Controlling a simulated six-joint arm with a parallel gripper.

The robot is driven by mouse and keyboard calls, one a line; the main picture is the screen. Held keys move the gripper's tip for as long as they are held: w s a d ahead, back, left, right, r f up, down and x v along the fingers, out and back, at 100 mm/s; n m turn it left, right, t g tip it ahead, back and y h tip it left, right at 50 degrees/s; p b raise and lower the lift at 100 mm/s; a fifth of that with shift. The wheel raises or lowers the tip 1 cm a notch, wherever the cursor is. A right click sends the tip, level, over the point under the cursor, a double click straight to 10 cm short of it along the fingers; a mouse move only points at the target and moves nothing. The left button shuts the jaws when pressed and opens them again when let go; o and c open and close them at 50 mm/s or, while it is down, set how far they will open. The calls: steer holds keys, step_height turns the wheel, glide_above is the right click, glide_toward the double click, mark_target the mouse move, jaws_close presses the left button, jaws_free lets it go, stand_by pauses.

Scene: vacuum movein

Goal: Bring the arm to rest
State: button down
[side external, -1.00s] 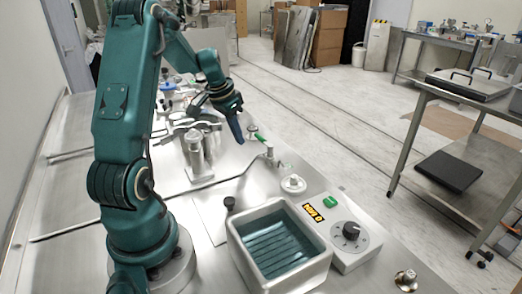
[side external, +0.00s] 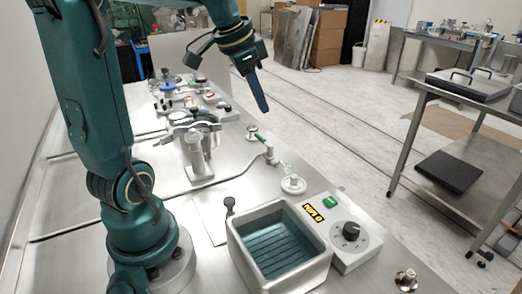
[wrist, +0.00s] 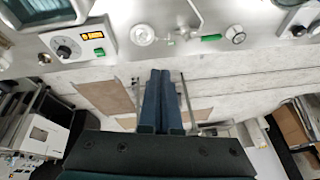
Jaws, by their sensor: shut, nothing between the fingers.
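My gripper (side external: 262,103) is raised above the far right edge of the steel worktop (side external: 85,240) in the side view, with its dark blue fingers pointing down. The fingers are together with nothing between them. In the wrist view my gripper (wrist: 162,72) shows as two blue fingers side by side, and they touch nothing. The worktop's edge and fittings lie along the top of that view, with the floor beyond.
A white bath (side external: 235,262) with blue-green liquid stands at the front, beside a dial box (side external: 345,250). A metal cylinder (side external: 195,155), valves and pipework (side external: 270,155) stand on the worktop below my gripper. A steel cart (side external: 420,130) stands at right across open floor.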

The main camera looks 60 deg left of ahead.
steer(key=s+d+m+t, duration=0.15)
steer(key=s+d, duration=0.35)
steer(key=d, duration=0.6)
steer(key=s+d+f+n, duration=0.2)
steer(key=s+f+n, duration=0.1)
steer(key=s, duration=0.3)
steer(key=shift+d+f+h, duration=0.3)
steer(key=shift+d+f, duration=0.1)
steer(key=shift+f, duration=0.4)
